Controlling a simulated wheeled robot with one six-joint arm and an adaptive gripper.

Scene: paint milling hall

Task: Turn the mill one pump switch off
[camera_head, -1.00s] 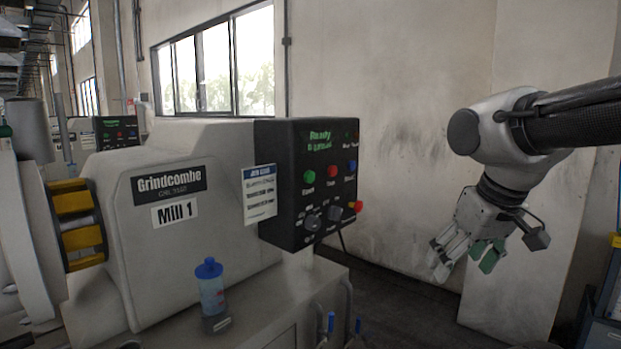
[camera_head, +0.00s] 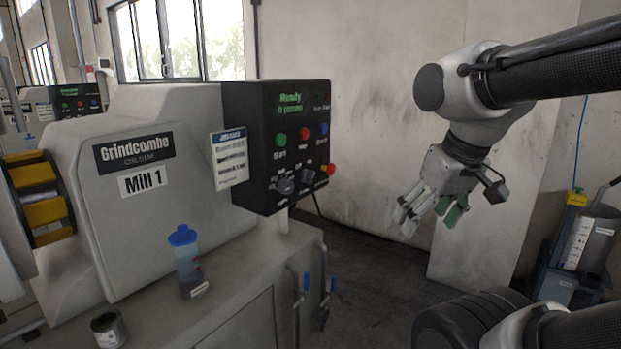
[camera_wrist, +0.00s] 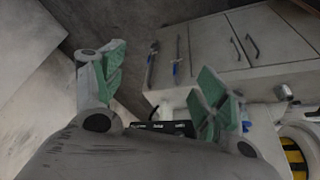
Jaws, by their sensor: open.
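The black control box (camera_head: 277,146) of Mill 1 shows a lit green display, and below it green, red and blue buttons. Lower on its face are two dark rotary switches, one on the left (camera_head: 285,186) and one on the right (camera_head: 307,177). Their labels are too small to read, so I cannot tell which is the pump switch. A red knob on yellow (camera_head: 327,170) sits at the right edge. My gripper (camera_head: 428,217) is open and empty, apart from the box to its right, fingers pointing down. In the wrist view its green-padded fingers (camera_wrist: 160,85) are spread.
The mill (camera_head: 150,190) stands left. On its ledge are a blue-capped bottle (camera_head: 186,262) and an open tin (camera_head: 108,329). A cart with a container (camera_head: 588,240) stands far right. Floor between box and wall is free.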

